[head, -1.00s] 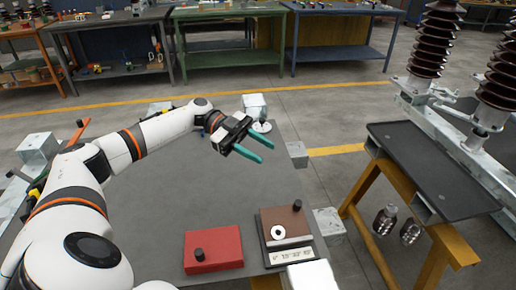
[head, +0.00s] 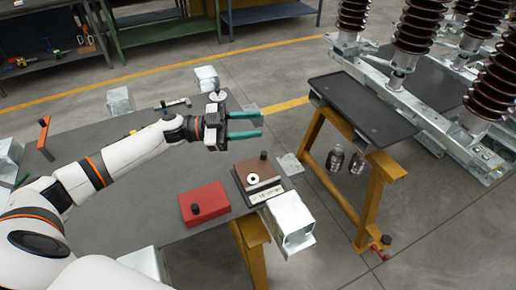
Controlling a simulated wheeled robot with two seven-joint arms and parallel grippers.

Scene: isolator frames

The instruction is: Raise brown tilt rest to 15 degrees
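The brown tilt rest (head: 258,174) lies at the right front part of the grey table. It has a black knob near its back edge, a white ring on its top and a pale scale strip along its front. Its top looks flat or nearly so; the angle is too small to read. My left gripper (head: 260,124) is above and behind the rest, apart from it. Its two teal fingers are spread, with nothing between them, and point right. My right gripper is not in view.
A red block with a black knob (head: 204,204) lies just left of the rest. A metal box section (head: 290,220) stands at the table's front right corner. A black-topped stand (head: 362,110) is to the right, past a floor gap. The table's middle (head: 130,200) is clear.

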